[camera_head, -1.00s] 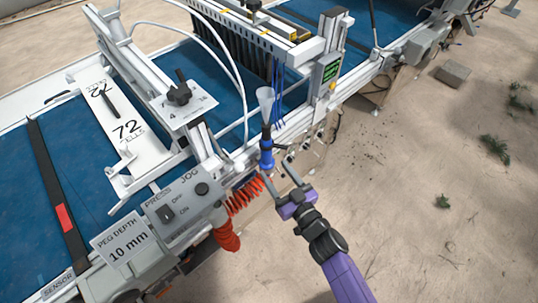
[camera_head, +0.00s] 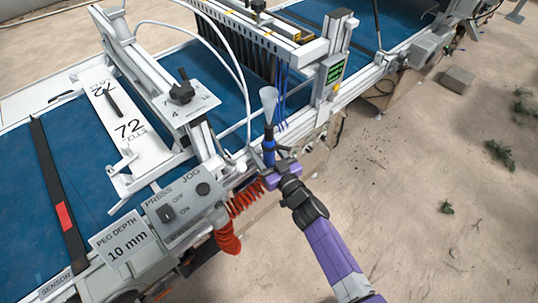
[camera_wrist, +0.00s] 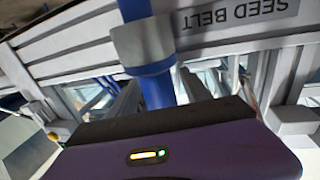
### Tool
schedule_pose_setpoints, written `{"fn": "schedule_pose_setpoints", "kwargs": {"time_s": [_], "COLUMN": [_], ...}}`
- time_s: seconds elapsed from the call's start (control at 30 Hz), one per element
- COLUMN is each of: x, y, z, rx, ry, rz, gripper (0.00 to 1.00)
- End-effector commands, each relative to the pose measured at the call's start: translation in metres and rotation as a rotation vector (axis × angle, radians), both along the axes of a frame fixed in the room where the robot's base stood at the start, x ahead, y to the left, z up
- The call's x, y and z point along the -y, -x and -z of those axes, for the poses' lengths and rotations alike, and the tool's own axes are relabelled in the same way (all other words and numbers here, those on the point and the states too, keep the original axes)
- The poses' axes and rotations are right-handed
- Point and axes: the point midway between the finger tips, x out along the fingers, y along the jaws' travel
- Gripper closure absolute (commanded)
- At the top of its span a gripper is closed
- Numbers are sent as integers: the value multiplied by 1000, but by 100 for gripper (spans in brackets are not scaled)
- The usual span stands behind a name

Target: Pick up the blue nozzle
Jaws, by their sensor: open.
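The blue nozzle (camera_head: 268,152) stands upright at the machine's near side rail, with a pale funnel-shaped tip (camera_head: 268,98) above a dark collar. In the wrist view the nozzle (camera_wrist: 157,92) is a blue shaft with a grey collar, close in front of my gripper's purple body. My gripper (camera_head: 268,166) is open at the nozzle's lower part, and the shaft appears to lie between its fingers. The fingertips are mostly hidden, so I cannot tell whether they touch it.
A red coiled hose (camera_head: 244,198) hangs just left of my gripper. The grey control box (camera_head: 183,205) and the white rail with its hanging blue tubes (camera_head: 281,100) are close by.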

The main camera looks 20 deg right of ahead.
Motion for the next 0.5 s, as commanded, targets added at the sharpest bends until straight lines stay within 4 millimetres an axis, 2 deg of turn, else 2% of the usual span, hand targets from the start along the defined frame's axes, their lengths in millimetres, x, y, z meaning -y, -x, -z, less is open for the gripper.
{"fn": "schedule_pose_setpoints", "kwargs": {"time_s": [0.13,0.17,0.43,0.5], "x": [0,0,0,0], "y": [0,0,0,1], "z": [0,0,0,0], "rx": [0,0,0,0], "ry": [0,0,-1,-1], "rz": [0,0,-1,-1], "gripper": [44,48,100,100]}}
